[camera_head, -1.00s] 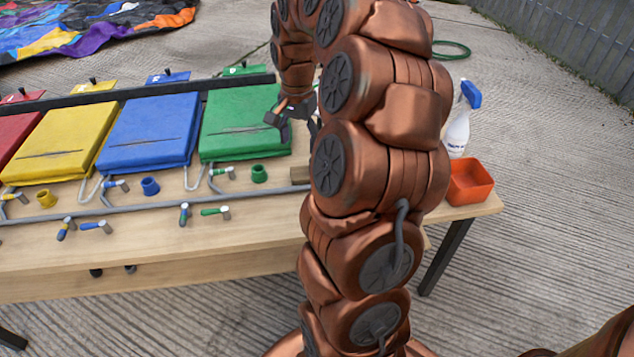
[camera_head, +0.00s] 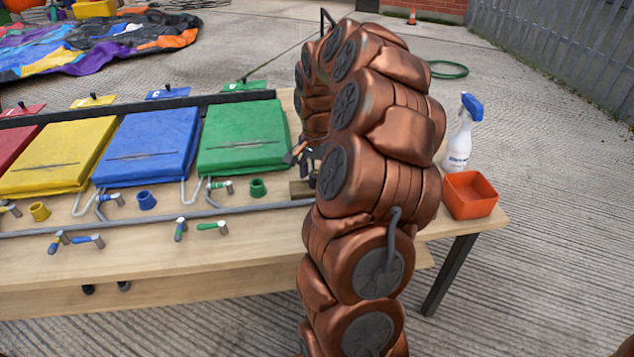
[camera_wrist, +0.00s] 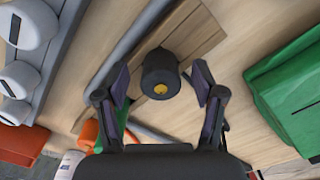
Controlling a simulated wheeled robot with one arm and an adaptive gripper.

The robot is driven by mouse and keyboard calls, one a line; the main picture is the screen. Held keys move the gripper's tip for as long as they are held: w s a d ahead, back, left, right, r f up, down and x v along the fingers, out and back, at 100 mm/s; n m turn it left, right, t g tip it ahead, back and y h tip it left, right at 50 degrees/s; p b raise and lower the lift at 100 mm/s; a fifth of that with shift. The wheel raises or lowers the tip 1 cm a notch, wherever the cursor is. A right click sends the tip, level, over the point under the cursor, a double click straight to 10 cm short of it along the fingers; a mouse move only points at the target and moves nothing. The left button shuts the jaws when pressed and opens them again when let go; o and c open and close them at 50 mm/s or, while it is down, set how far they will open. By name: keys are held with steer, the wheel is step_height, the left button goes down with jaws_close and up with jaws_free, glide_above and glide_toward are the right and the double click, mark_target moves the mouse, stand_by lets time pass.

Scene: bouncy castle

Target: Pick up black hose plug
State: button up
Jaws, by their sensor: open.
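The black hose plug (camera_wrist: 160,72) shows in the wrist view as a short dark cylinder with a yellow centre. It sits on a wooden block (camera_wrist: 200,35). My gripper (camera_wrist: 161,84) is open, with one finger on each side of the plug and visible gaps between. I cannot tell how far above the plug it is. In the head view my gripper (camera_head: 303,155) is partly hidden behind my arm, near the wooden block (camera_head: 299,188); I cannot clearly make out the plug there.
On the table (camera_head: 230,260) are a green pad (camera_head: 242,137), a blue pad (camera_head: 147,145), a grey pipe (camera_head: 150,224) and several coloured valves. An orange bin (camera_head: 470,196) and a spray bottle (camera_head: 459,140) stand at the right. The front strip of the table is mostly clear.

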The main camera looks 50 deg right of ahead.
steer(key=shift+f, duration=0.3)
steer(key=c, duration=1.2)
steer(key=shift+r, duration=0.1)
steer(key=shift+c, duration=0.2)
